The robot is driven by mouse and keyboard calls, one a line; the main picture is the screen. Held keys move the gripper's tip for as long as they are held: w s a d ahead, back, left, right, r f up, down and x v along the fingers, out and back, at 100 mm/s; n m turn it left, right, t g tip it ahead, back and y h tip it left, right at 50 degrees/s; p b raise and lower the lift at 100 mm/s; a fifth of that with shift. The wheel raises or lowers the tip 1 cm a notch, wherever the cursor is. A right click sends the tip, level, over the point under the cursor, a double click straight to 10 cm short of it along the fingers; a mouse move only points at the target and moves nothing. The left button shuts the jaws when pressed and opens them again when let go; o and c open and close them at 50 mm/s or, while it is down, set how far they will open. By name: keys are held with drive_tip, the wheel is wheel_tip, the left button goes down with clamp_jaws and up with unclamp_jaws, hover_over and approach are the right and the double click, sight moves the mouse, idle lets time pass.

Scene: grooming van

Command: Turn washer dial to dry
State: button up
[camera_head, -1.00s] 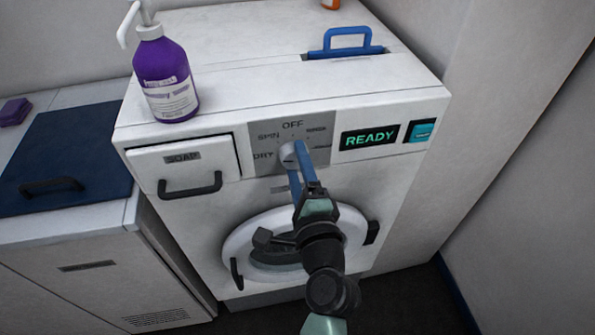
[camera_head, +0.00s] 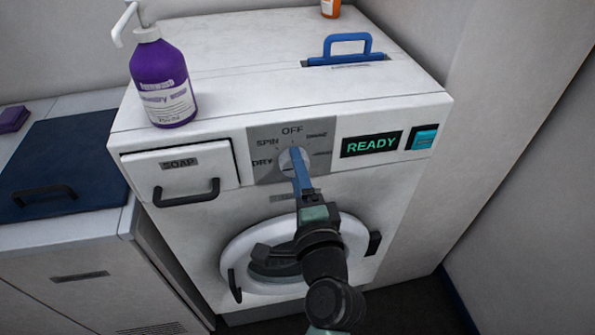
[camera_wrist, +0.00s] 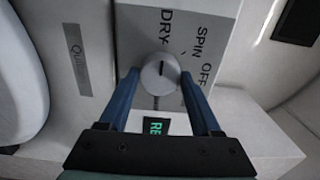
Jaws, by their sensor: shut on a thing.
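The washer dial (camera_head: 285,158) is a round light-grey knob on a grey panel marked OFF, SPIN and DRY, plus a label at right too small to read surely. In the wrist view the dial (camera_wrist: 161,76) has a dark mark on its face, roughly toward the DRY and SPIN side; I cannot tell its exact setting. My gripper (camera_head: 298,166) is shut on the dial, with one blue finger on each side of it. In the head view the fingers overlap and hide part of the knob. The washer (camera_head: 410,108) display (camera_head: 371,146) reads READY.
A purple pump bottle (camera_head: 163,85) stands on the washer top, left of a blue handle (camera_head: 347,45). The soap drawer (camera_head: 180,170) is closed, left of the dial. The round door (camera_head: 235,250) is below, behind my arm. A teal button (camera_head: 424,138) is at right.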

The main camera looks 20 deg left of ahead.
drive_tip(key=o, duration=1.4)
drive_tip(key=b+v, duration=0.2)
drive_tip(key=v, duration=1.1)
